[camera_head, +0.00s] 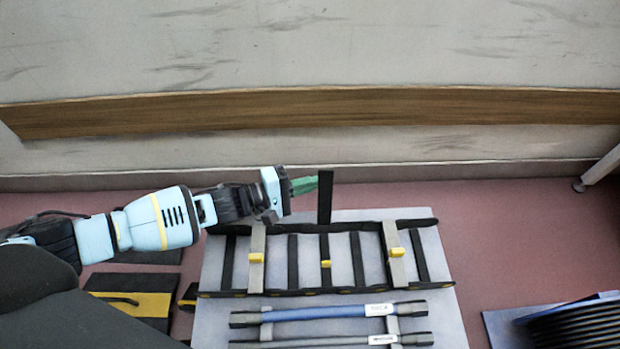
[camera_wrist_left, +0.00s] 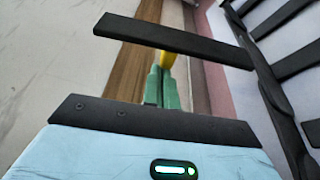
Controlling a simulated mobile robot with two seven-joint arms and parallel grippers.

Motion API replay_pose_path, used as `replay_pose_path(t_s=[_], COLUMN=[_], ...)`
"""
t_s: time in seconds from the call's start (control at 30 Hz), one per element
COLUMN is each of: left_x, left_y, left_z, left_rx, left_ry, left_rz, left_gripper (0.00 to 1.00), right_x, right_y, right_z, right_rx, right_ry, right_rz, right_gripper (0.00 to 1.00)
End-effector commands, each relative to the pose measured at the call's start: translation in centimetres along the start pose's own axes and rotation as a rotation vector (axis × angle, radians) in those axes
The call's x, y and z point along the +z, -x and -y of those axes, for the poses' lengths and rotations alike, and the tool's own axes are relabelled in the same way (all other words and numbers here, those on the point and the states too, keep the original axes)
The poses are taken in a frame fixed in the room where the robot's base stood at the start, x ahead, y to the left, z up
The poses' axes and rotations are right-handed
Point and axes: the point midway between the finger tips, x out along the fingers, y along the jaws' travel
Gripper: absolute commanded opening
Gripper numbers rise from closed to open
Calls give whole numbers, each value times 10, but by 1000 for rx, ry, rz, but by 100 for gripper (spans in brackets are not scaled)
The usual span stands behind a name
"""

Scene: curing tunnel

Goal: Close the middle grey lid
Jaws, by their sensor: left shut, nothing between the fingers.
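The middle lid (camera_head: 325,197) stands upright, open, at the back edge of a black slotted frame (camera_head: 437,270). It looks dark from here. In the left wrist view a dark bar (camera_wrist_left: 175,37), which appears to be this lid, crosses beyond the fingertips, with a yellow piece (camera_wrist_left: 167,60) by them. My left gripper (camera_head: 304,185) has green fingers, shut and empty, just left of the lid's upper part; I cannot tell whether they touch. The fingers also show in the left wrist view (camera_wrist_left: 162,90). My right gripper is not in view.
Two grey lids, left (camera_head: 257,256) and right (camera_head: 395,252), lie flat across the frame with yellow tabs. A yellow catch (camera_head: 325,264) is at the middle front. Blue (camera_head: 340,312) and grey (camera_head: 300,343) cables lie in front. A black coil (camera_head: 580,325) is at right.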

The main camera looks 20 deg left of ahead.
Motion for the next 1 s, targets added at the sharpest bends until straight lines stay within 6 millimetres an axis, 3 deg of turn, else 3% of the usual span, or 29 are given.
replay_pose_path(t_s=[0.2, 0.57, 1.0], left_x=[0, 7, 39], left_y=[0, 2, 14], left_z=[0, -2, -8], left_rx=[0, 24, 141], left_ry=[0, -62, -395], left_rz=[0, 1, 0], left_gripper=[0, 0, 0], right_x=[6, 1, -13], right_y=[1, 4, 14], right_z=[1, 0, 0], right_rx=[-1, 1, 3], right_ry=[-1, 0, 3], right_rz=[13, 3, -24], right_gripper=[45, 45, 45])
